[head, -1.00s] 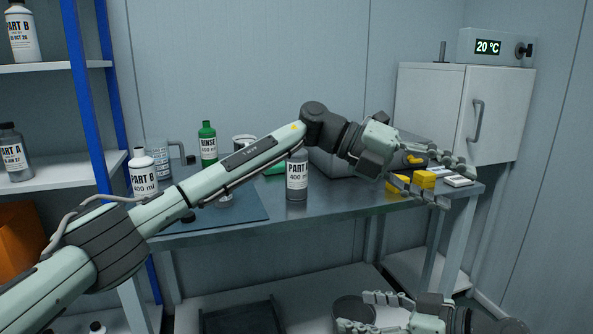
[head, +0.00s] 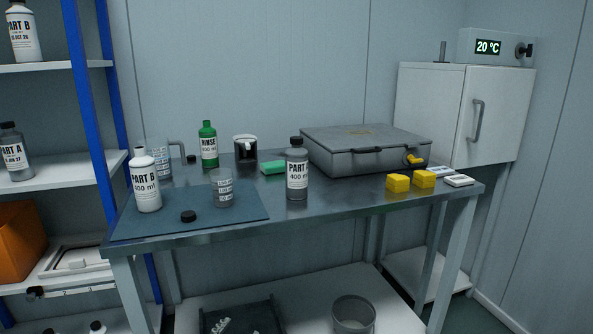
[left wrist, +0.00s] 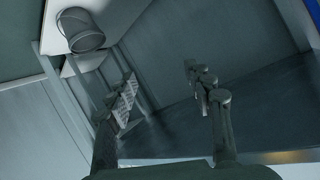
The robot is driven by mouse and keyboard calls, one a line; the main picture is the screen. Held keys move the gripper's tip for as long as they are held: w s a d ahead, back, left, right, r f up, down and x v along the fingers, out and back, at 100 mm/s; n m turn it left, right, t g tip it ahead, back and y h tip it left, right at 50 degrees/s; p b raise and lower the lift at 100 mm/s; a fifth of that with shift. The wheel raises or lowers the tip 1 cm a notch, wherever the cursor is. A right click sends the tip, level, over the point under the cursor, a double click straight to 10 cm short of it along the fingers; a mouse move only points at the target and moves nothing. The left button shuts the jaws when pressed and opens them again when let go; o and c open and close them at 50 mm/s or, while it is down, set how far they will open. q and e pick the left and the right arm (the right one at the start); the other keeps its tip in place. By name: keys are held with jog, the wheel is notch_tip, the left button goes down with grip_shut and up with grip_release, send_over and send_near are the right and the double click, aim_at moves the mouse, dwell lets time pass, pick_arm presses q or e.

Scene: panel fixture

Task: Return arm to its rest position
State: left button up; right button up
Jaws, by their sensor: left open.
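My left gripper (left wrist: 160,80) shows only in the left wrist view, with its two fingers apart and nothing between them. It is away from the workbench top. Neither of my arms shows in the head view now, and my right gripper is out of sight. The steel workbench (head: 330,208) stands clear of both arms.
The bench holds a white PART B bottle (head: 146,185), a PART A bottle (head: 297,175), a green RINSE bottle (head: 208,146), a grey case (head: 365,150) and yellow blocks (head: 398,183). A grey bin (head: 353,315) stands below; it also shows in the left wrist view (left wrist: 80,32).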

pick_arm(q)
jog(key=s+a+f+n+g+y, duration=0.1)
jog(key=s+a+f+g, duration=0.2)
jog(key=s, duration=0.7)
jog(key=s+a+f+n+g, duration=0.1)
jog(key=s+a+f+g, duration=0.2)
jog(key=s+a+f, duration=0.3)
jog(key=s+a+f+n+g+y, duration=0.1)
jog(key=s+a+f+g, duration=0.2)
jog(key=s+f, duration=0.4)
jog(key=s+a, duration=0.1)
jog(key=s, duration=0.5)
jog(key=shift+s+a+f+n+g+y, duration=0.15)
jog(key=shift+s+a+n+g+y, duration=0.15)
jog(key=shift+s+a, duration=0.1)
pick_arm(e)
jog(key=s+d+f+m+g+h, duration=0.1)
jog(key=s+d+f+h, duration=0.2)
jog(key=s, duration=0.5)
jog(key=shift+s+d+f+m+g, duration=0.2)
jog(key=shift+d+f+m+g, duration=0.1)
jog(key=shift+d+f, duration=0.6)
